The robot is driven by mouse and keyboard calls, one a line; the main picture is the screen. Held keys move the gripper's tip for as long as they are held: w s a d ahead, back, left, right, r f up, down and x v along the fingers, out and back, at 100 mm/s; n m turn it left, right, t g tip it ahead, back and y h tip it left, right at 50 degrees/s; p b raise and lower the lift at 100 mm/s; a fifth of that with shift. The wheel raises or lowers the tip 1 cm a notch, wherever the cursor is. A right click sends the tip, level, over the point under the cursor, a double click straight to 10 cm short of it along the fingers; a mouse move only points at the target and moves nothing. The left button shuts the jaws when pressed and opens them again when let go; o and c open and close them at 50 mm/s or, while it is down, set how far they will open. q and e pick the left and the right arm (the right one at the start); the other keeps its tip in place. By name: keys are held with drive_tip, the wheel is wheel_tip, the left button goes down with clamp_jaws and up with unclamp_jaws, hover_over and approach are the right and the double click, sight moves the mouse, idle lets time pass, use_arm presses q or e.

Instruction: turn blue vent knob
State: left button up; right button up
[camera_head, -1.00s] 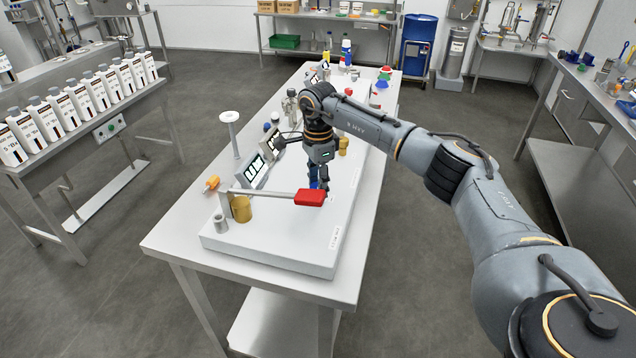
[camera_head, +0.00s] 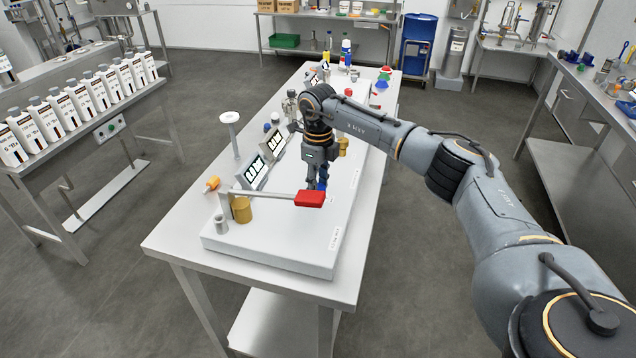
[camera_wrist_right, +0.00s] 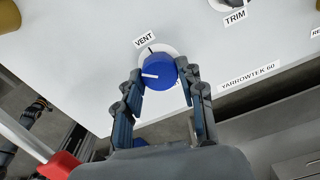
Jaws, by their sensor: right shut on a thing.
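The blue vent knob (camera_wrist_right: 157,72) is in the right wrist view, at the upper middle, on a white round base under the label VENT (camera_wrist_right: 145,40). Its white pointer mark points left in that view. My right gripper (camera_wrist_right: 163,80) has one finger on each side of the knob and is shut on it. In the head view my right gripper (camera_head: 318,182) reaches down to the panel, and its fingers hide most of the knob.
A red-handled lever (camera_head: 309,198) lies just in front of my right gripper in the head view. A brass-coloured cylinder (camera_head: 241,209) stands at its left. Tilted displays (camera_head: 252,172) stand left of the gripper. The panel's near right part is clear.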

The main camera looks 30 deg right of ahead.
drive_tip(key=m, duration=0.5)
drive_tip(key=shift+m+p, duration=0.3)
drive_tip(key=shift+p, duration=0.05)
drive_tip(key=shift+m, duration=2.1)
drive_tip(key=shift+p, duration=0.3)
drive_tip(key=o, duration=1.2)
drive_tip(key=shift+r, duration=0.15)
wheel_tip(320, 180, up, 12)
drive_tip(key=shift+f, duration=0.15)
